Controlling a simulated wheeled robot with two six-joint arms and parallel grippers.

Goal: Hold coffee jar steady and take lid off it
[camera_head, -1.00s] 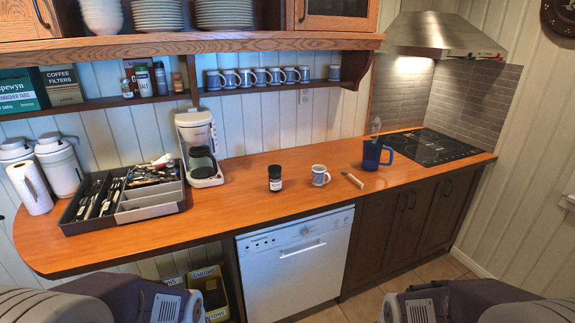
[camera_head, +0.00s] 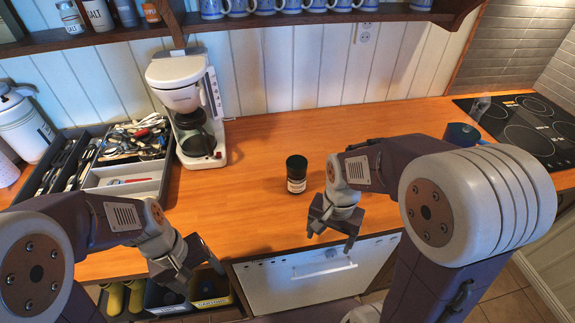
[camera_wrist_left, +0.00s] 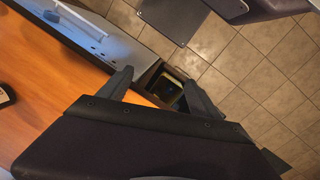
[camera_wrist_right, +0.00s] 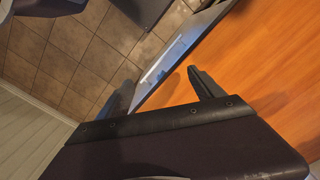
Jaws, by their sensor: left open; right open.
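The coffee jar (camera_head: 296,174) is a small dark jar with a black lid and a pale label. It stands upright on the wooden counter, right of the coffee maker, with its lid on. My right gripper (camera_head: 331,236) is open and empty near the counter's front edge, to the right of and nearer than the jar, not touching it. It also shows open in the right wrist view (camera_wrist_right: 160,92). My left gripper (camera_head: 202,277) is open and empty at the front edge, left of and below the jar. It shows open in the left wrist view (camera_wrist_left: 158,88).
A coffee maker (camera_head: 188,105) and a utensil tray (camera_head: 130,190) stand to the left. A blue mug (camera_head: 461,135) sits near the black cooktop (camera_head: 525,125). The white dishwasher (camera_head: 320,282) is below the counter edge. The counter around the jar is clear.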

